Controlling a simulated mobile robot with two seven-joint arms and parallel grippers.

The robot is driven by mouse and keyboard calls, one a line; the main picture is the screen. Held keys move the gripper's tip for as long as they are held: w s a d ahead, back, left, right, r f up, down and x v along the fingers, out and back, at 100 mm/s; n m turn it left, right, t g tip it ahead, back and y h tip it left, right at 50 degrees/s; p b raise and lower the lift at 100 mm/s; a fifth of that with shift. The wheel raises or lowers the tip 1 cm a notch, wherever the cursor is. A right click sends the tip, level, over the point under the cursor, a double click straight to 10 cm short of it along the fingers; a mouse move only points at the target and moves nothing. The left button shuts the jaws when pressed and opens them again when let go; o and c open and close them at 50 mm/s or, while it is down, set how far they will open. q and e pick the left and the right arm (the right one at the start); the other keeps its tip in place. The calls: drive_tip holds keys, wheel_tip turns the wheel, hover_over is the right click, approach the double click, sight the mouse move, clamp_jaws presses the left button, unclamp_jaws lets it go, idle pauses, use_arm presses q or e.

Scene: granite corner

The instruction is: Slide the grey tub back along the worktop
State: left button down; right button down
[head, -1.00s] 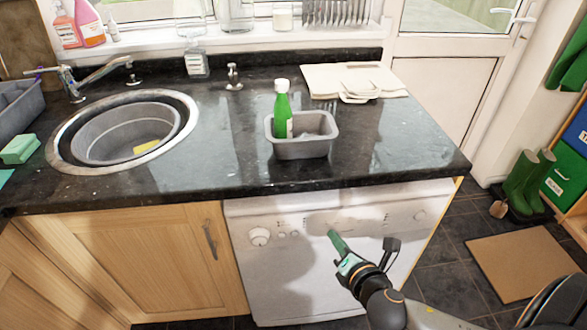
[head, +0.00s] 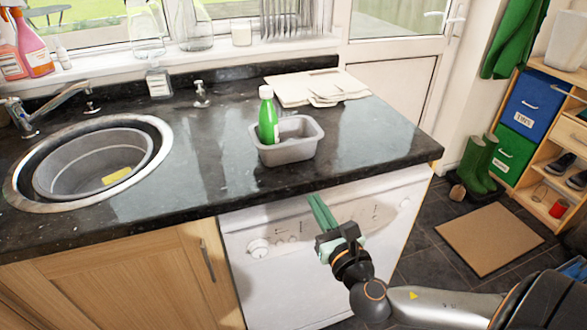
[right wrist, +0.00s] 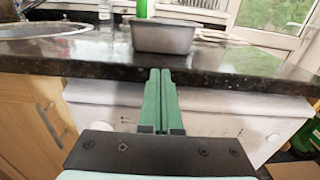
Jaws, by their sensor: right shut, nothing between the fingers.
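The grey tub (head: 290,152) sits on the dark granite worktop (head: 350,165), a little back from its front edge. A green bottle with a white cap (head: 268,118) stands upright in the left part of the tub. My right gripper (head: 318,204) is shut and empty, its green fingers together. It is in front of the white appliance, below and short of the tub, touching nothing that I can see. In the right wrist view the tub (right wrist: 163,38) is beyond the fingertips (right wrist: 161,72), above the worktop edge. My left gripper is not in view.
Pale boards (head: 318,88) lie behind the tub by the back wall. A tap-like dispenser (head: 201,95) and a clear bottle (head: 158,82) stand at the back left. The round sink (head: 140,178) is at the left. The worktop right of the tub is clear.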

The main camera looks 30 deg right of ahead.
sight(291, 160)
drive_tip(key=x, duration=1.3)
drive_tip(key=shift+w+a, duration=0.1)
drive_tip(key=shift+w, duration=0.25)
drive_tip(key=x, duration=0.2)
drive_tip(key=shift+w, duration=0.35)
drive_tip(key=shift+w+d, duration=0.1)
drive_tip(key=shift+d, duration=0.1)
